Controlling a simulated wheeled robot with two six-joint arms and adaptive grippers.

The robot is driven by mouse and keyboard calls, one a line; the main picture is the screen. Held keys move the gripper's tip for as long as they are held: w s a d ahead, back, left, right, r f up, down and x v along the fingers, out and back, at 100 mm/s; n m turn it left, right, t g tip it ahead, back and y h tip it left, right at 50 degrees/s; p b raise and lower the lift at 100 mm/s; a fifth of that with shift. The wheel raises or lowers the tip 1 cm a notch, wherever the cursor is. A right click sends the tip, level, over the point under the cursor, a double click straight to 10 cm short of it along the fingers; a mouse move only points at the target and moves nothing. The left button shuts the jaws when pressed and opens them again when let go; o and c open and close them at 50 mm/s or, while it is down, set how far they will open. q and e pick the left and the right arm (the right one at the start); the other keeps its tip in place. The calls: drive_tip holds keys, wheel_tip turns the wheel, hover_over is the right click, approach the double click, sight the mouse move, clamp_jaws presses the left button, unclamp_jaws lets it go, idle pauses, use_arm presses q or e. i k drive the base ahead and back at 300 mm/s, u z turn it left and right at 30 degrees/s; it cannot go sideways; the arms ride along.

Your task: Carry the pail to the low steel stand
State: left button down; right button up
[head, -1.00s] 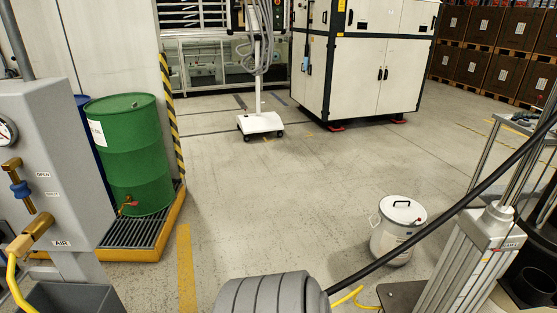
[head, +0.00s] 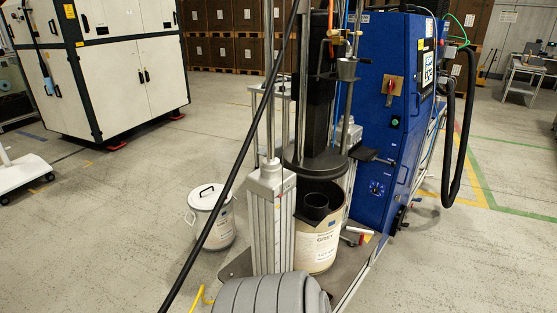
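The pail (head: 221,228), white with a lid and a dark handle on top, stands upright on the floor left of the drum pump. A black hose passes in front of it. I cannot make out a low steel stand for certain. A steel-legged table (head: 527,68) with items on it stands far back at the right. Neither of my grippers shows in the head view.
The drum pump (head: 269,215) stands on a dark base plate, with an open drum (head: 318,235) under its plunger. The blue control cabinet (head: 395,110) is right of it. A white cabinet (head: 115,65) stands back left. Floor left of the pail is clear.

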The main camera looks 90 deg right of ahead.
sight(315, 249)
drive_tip(key=z, duration=1.6)
drive_tip(key=i, duration=3.25)
drive_tip(key=z, duration=2.8)
drive_tip(key=i, duration=0.3)
drive_tip(key=z, duration=1.4)
